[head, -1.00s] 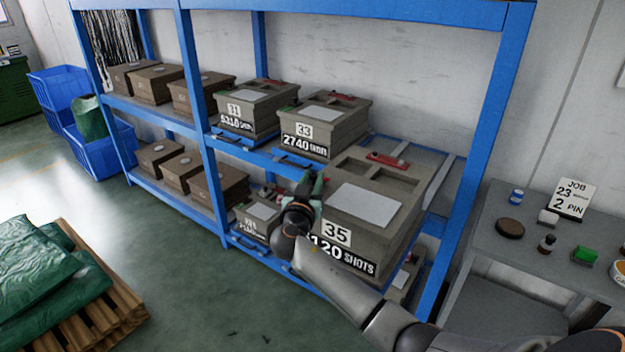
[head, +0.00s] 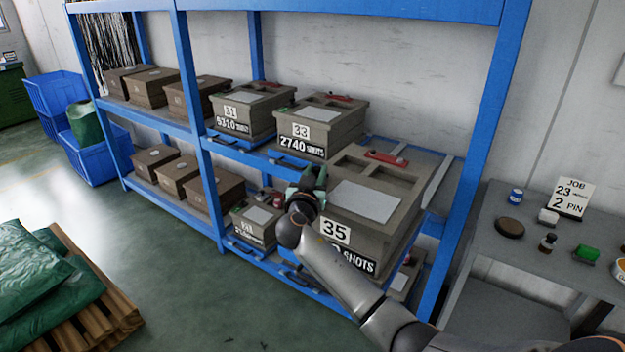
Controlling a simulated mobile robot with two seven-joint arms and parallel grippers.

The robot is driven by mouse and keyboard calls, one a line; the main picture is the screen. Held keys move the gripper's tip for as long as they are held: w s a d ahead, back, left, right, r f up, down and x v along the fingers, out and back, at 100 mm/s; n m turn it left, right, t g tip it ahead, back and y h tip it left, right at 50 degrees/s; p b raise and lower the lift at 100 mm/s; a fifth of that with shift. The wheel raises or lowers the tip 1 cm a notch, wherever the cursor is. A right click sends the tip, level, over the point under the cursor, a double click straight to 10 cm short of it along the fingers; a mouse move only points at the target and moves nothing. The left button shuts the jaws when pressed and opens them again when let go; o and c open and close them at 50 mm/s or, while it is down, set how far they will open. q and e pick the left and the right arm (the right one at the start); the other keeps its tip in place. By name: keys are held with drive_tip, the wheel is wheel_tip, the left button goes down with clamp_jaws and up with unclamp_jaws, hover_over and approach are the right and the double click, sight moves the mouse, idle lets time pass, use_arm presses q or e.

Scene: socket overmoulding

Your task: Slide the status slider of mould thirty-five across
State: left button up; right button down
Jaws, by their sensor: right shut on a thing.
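Mould thirty-five (head: 368,250) is a large grey-brown box on the blue rack, with a "35" label, a partly hidden shots plate and a blank pale plate on top. A red piece (head: 386,159) shows at the back of its top. My right gripper (head: 308,186) is at the top front-left corner of this mould, shut on what appears to be the green end of its status slider; the fingers hide most of the contact. My right forearm crosses the mould's front and covers part of the shots plate. My left gripper is not in view.
Mould 33 (head: 322,128) and mould 31 (head: 247,112) stand behind to the left. The blue rack post (head: 478,150) rises to the right of mould thirty-five. A grey table (head: 487,226) with small items stands at the right. A pallet (head: 105,318) carries green sacks at the lower left.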

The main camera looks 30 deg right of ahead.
drive_tip(key=c, duration=0.7)
unclamp_jaws()
drive_tip(key=b+v, duration=0.2)
drive_tip(key=v, duration=1)
drive_tip(key=shift+s+a, duration=0.15)
drive_tip(key=shift+s, duration=0.05)
